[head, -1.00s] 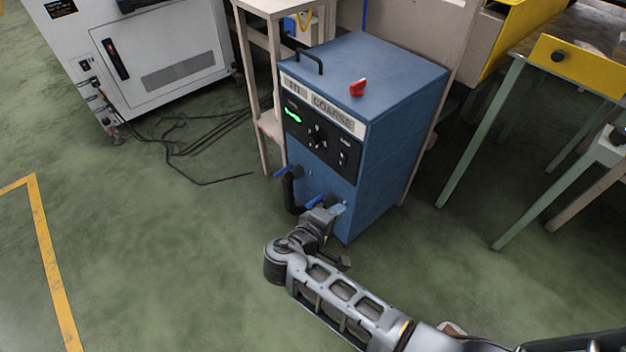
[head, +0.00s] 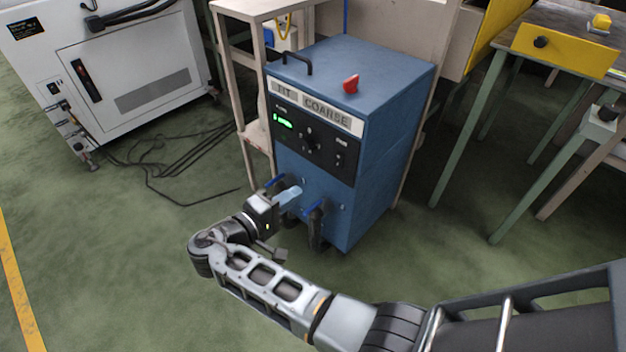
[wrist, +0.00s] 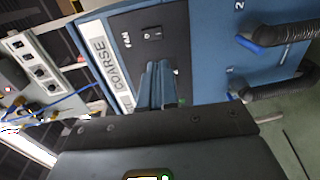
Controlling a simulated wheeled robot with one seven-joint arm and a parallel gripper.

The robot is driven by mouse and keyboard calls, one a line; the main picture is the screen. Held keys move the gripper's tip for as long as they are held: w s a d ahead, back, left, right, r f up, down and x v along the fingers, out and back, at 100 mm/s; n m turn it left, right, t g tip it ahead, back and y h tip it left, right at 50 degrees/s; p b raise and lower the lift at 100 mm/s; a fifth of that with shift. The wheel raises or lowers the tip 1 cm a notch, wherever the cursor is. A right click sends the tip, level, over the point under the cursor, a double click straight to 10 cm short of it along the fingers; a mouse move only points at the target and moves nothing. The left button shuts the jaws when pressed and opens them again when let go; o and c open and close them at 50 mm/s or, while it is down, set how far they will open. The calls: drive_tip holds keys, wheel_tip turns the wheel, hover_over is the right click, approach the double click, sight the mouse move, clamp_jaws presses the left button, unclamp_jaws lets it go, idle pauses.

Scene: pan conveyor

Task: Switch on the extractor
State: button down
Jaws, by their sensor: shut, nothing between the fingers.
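The extractor is a blue cabinet (head: 372,150) marked "COARSE", with a dark control panel on its front. The panel has a lit green display (head: 283,120), a round knob (head: 308,139) and a small rocker switch (head: 341,160). In the wrist view the rocker switch (wrist: 153,33) is beside lettering that looks like "FAN"; its position is unclear. My gripper (head: 294,190) is shut and empty, in front of the cabinet below the panel, near the left blue valve handle (head: 274,181). In the wrist view my gripper's fingers (wrist: 160,84) cover part of the panel.
A right blue valve handle (head: 314,209) and a dark hose (head: 317,237) are low on the cabinet front. A red object (head: 351,84) and a black handle are on its top. Cables (head: 175,160) lie on the floor at left. A green-legged table (head: 468,130) stands at right.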

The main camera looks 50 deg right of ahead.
sight(337, 166)
drive_tip(key=d, duration=0.4)
drive_tip(key=d+f+b, duration=0.1)
drive_tip(key=d, duration=0.4)
drive_tip(key=d+b, duration=0.1)
drive_tip(key=d, duration=0.3)
drive_tip(key=shift+w+d+f, duration=0.2)
drive_tip(key=shift+f, duration=0.15)
drive_tip(key=shift+d, duration=0.1)
drive_tip(key=shift+d+f, duration=0.1)
drive_tip(key=shift+d, duration=0.05)
